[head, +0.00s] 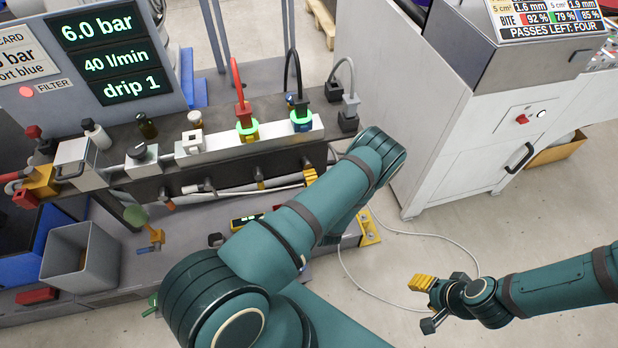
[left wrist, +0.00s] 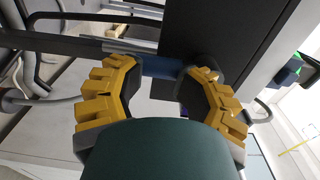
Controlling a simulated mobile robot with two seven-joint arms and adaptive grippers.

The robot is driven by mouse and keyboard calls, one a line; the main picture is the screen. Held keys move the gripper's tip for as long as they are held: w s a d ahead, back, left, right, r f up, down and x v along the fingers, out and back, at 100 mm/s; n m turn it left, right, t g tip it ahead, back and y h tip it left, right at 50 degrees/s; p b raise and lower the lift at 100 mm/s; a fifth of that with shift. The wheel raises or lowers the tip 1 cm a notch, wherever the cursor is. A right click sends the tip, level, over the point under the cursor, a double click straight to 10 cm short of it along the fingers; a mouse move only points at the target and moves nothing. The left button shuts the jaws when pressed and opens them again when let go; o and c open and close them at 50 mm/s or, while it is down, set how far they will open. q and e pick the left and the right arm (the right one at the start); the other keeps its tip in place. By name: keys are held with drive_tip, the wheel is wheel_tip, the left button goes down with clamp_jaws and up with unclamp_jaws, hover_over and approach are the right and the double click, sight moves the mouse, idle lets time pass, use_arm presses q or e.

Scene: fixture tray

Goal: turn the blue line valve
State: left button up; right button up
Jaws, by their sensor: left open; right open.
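In the left wrist view a blue bar-like part (left wrist: 165,68) lies between the yellow fingers of my left gripper (left wrist: 158,88), beside a dark block. The fingers are apart, one on each side of it; I cannot tell whether they touch it. In the head view my left gripper (head: 311,174) is at the right end of the dark manifold front (head: 225,180), below the blue port block (head: 303,127). The blue part is hidden there, and I cannot tell for sure that it is the blue line valve. My right gripper (head: 428,304) is open and empty above the floor.
A yellow port block (head: 249,138) with a red hose (head: 239,88) stands left of the blue one. A screen (head: 112,60) reads 6.0 bar, 40 l/min and drip 1. A grey bin (head: 75,240) is at left. A white cabinet (head: 415,105) stands at right.

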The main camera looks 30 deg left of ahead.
use_arm(q)
drive_tip(key=shift+w+a+r, duration=0.15)
drive_tip(key=shift+w+r, duration=0.2)
drive_tip(key=shift+r, duration=0.25)
drive_tip(key=shift+s, duration=0.1)
drive_tip(key=shift+o, duration=1.4)
drive_tip(key=shift+s+d+f, duration=0.1)
drive_tip(key=shift+s+d, duration=0.1)
drive_tip(key=shift+d, duration=0.15)
drive_tip(key=shift+o, duration=0.8)
drive_tip(key=v, duration=1.1)
drive_tip(key=shift+s+d+f, duration=0.25)
drive_tip(key=shift+s+f, duration=0.1)
drive_tip(key=shift+f, duration=0.15)
